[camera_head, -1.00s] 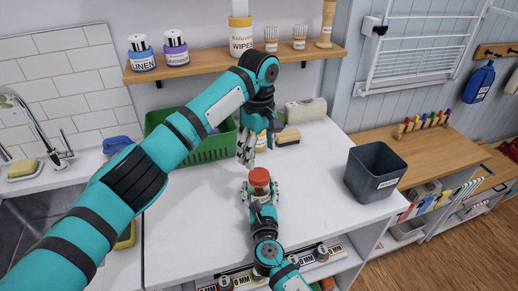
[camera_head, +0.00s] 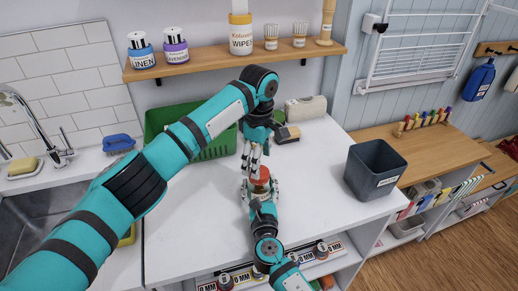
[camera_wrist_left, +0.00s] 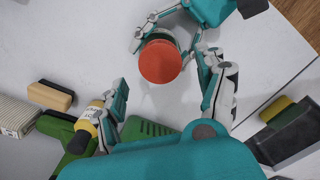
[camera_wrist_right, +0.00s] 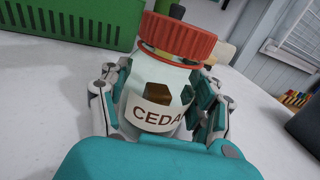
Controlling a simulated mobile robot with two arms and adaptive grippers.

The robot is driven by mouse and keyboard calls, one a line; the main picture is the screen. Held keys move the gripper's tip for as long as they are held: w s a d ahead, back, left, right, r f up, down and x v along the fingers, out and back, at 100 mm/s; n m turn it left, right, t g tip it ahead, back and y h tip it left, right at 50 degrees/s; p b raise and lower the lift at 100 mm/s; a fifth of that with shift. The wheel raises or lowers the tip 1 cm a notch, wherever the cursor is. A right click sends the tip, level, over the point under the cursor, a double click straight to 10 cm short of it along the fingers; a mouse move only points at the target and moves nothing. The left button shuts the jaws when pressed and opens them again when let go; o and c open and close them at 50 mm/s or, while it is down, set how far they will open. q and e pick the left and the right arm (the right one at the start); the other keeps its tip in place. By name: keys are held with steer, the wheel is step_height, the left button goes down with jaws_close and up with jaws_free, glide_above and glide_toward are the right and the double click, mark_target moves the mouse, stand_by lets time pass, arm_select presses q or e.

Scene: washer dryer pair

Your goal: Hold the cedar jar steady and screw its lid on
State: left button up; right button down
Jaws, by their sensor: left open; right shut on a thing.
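The cedar jar (camera_wrist_right: 158,100) is clear glass with a white label and some brown contents. My right gripper (camera_head: 260,192) is shut on its body and holds it roughly upright over the white counter. The red ribbed lid (camera_wrist_right: 180,37) sits on top of the jar, looking slightly tilted in the right wrist view; I cannot tell how far it is threaded. My left gripper (camera_head: 254,160) is open just behind and above the lid.
A green basket (camera_head: 215,140), a brush (camera_head: 287,134) and a pale box (camera_head: 306,107) stand at the counter's back. A dark bin (camera_head: 374,170) stands right. The counter left of the jar is clear.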

mark_target(259, 186)
arm_select(q)
steer(key=shift+f, duration=2)
